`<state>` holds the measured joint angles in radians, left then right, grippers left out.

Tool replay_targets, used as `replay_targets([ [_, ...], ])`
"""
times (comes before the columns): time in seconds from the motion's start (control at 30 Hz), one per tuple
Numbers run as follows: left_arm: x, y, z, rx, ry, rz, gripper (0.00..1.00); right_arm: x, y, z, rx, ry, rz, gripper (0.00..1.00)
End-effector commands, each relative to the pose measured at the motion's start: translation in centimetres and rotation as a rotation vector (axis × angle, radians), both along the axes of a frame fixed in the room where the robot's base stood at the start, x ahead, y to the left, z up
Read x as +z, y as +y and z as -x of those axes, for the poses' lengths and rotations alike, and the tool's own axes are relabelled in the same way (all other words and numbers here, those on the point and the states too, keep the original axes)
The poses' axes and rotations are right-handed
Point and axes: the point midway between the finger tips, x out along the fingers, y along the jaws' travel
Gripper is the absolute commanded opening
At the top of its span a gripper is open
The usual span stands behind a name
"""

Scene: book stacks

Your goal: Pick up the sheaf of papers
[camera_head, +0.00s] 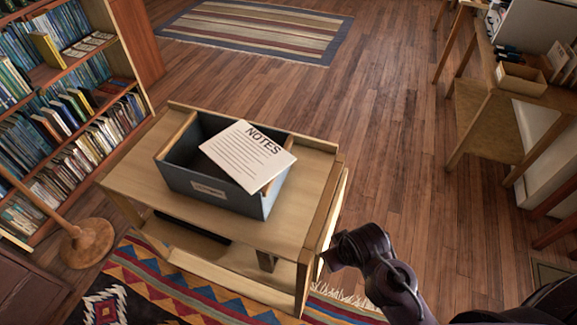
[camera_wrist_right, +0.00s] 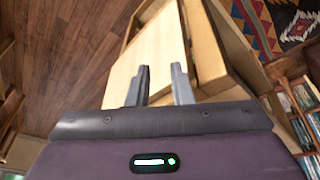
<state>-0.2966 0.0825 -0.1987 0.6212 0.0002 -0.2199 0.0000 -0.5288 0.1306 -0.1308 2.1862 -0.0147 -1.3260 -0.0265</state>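The sheaf of papers (camera_head: 247,155) is white, with "NOTES" printed at the top and lines of text. It lies tilted across the top of a dark grey box (camera_head: 213,194), partly over its right rim. The box stands on a small wooden table (camera_head: 133,176). My right arm comes in at the lower right in the head view, with its hand beside the table's right end, below the tabletop. In the right wrist view the right gripper's (camera_wrist_right: 160,84) two fingers are apart with nothing between them, facing wooden panels. My left gripper is not in view.
A bookshelf (camera_head: 149,42) full of books stands at the left, with a round wooden stand base (camera_head: 88,243) near it. A patterned rug (camera_head: 215,303) lies in front of the table. A desk (camera_head: 497,92) stands at the right. The floor between is clear.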

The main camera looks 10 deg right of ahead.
Motion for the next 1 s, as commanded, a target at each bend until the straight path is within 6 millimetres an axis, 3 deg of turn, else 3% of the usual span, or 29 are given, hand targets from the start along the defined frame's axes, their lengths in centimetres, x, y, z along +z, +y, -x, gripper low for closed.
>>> replay_targets([
  [0.13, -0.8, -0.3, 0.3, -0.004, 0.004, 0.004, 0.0, 3.9, -0.2, -0.8, 0.066, -0.08, 0.027, 0.2],
  [0.23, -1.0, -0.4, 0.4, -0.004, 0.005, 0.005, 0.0, 6.0, -0.2, -3.1, 0.209, -0.21, 0.087, 0.2],
  [0.67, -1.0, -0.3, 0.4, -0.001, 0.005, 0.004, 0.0, 6.9, 1.4, -10.7, 0.72, -0.63, 0.285, 0.2],
  [0.9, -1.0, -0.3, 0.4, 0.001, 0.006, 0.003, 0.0, 7.5, 2.1, -14.4, 1.166, -1.016, 0.443, 0.2],
  [1.0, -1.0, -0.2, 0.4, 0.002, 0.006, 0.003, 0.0, 8.3, 1.7, -14.8, 1.339, -1.207, 0.501, 0.2],
])
